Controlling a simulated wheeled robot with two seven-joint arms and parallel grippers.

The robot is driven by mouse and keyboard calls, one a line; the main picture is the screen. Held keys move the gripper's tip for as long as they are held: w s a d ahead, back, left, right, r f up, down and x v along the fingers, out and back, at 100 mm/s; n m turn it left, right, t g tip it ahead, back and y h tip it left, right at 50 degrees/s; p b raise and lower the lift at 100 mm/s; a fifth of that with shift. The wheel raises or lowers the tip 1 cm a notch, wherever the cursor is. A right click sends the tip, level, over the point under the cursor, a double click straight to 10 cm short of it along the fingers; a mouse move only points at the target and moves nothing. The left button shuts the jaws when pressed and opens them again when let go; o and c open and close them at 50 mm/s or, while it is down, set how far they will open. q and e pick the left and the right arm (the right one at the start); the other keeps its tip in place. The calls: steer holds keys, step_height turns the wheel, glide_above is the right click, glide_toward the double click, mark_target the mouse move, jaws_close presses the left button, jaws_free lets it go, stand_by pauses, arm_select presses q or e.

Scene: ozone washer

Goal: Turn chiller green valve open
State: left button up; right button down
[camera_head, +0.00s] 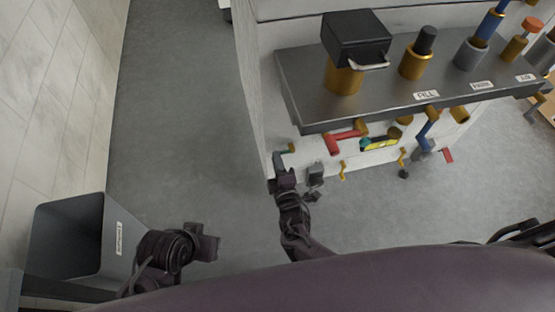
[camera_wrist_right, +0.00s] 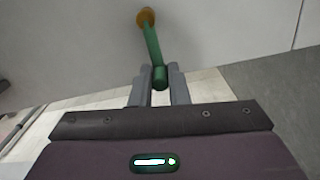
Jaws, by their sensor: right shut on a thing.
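The green valve (camera_wrist_right: 152,44) has a green lever hanging from a brass stem on a pale wall panel. In the right wrist view its lower end lies between the two grey fingers of my right gripper (camera_wrist_right: 157,82), which is shut on it. In the head view the green valve (camera_head: 284,151) is small, at the lower left of the washer unit, with my right gripper (camera_head: 279,164) at it. My left gripper (camera_head: 207,246) is at the lower left, away from the unit; its fingers are unclear.
The unit's grey shelf (camera_head: 305,112) overhangs the valves. A red-handled valve (camera_head: 345,137), a yellow-green one (camera_head: 380,144) and a blue one (camera_head: 427,130) are right of the green valve. A dark bin (camera_head: 113,218) stands at the left. The floor between is clear.

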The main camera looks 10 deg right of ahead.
steer(key=shift+f, duration=0.1)
stand_by(0.4)
steer(key=c, duration=1.4)
jaws_free()
steer(key=shift+s, duration=0.1)
